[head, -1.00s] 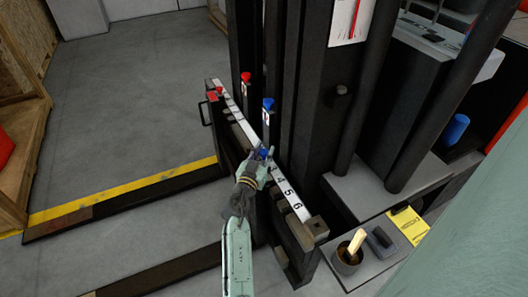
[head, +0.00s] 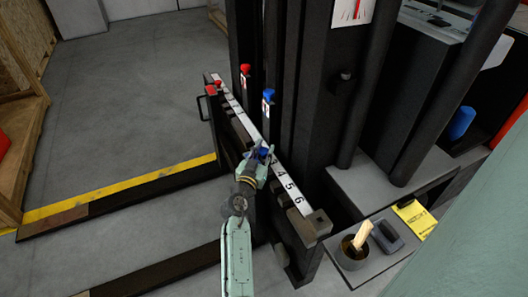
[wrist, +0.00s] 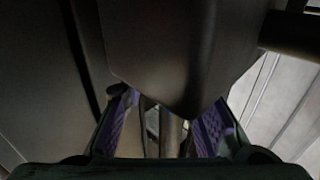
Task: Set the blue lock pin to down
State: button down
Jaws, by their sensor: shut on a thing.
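My gripper (head: 262,157) is at the numbered white strip (head: 305,208) on the black rail, beside the numeral 3. A blue knob (head: 265,153), which looks like the blue lock pin, shows between its fingertips, and the gripper is shut on it. The fingers hide most of the pin below the knob, so I cannot tell its height. In the wrist view, the purple finger pads (wrist: 170,128) flank a thin dark post (wrist: 171,136); a large dark block (wrist: 185,55) hangs in front.
Black uprights (head: 300,90) rise close on the right. A cup (head: 353,250) and yellow note (head: 414,217) sit on a shelf at lower right. Open floor lies left.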

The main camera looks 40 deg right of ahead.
jog(key=shift+f, duration=0.3)
jog(key=c, duration=1.6)
grip_release()
jog(key=o, duration=0.3)
jog(key=shift+r, duration=0.1)
jog(key=shift+a, duration=0.15)
jog(key=v, duration=1.1)
jog(key=shift+s+a, duration=0.2)
jog(key=shift+a, duration=0.15)
